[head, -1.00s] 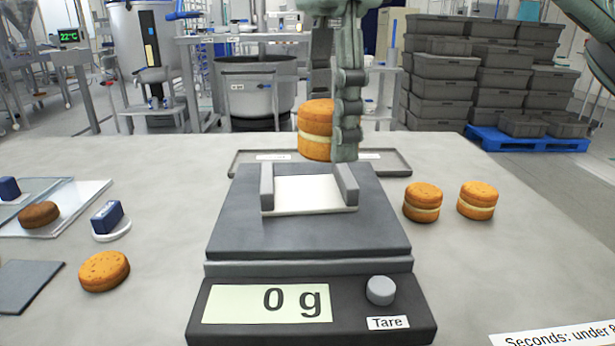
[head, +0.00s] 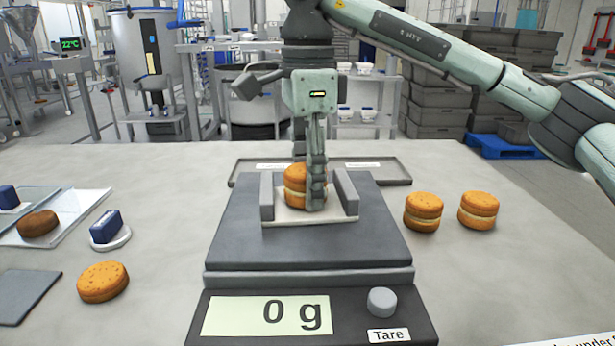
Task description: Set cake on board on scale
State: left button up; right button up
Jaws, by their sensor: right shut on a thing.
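A filled orange cake (head: 295,186) is between the fingers of my right gripper (head: 310,190), which is shut on it. The cake is low over the white board (head: 290,217), between two grey side rails; I cannot tell whether it touches the board. The board lies on the dark platform of the scale (head: 310,248). The scale's display (head: 266,311) reads 0 g. My gripper's fingers hide the cake's right side. My left gripper is not in view.
Two filled cakes (head: 423,211) (head: 478,210) stand right of the scale. A single orange round (head: 103,282) lies to the left, near a blue-handled tool (head: 107,228) and a tray with a brown round (head: 38,223). A shallow grey tray (head: 393,170) lies behind the scale.

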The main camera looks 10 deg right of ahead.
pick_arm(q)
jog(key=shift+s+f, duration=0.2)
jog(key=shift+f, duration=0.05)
pick_arm(e)
jog(key=shift+f, duration=0.1)
jog(key=o, duration=0.8)
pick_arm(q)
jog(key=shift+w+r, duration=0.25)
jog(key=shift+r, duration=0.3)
pick_arm(e)
jog(key=shift+r, duration=0.4)
notch_tip(320, 180, up, 11)
jog(key=shift+f+p, duration=0.1)
jog(key=shift+p, duration=0.75)
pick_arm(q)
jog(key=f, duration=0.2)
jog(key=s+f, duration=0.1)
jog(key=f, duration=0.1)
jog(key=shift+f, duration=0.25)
pick_arm(e)
jog(key=shift+r, duration=0.4)
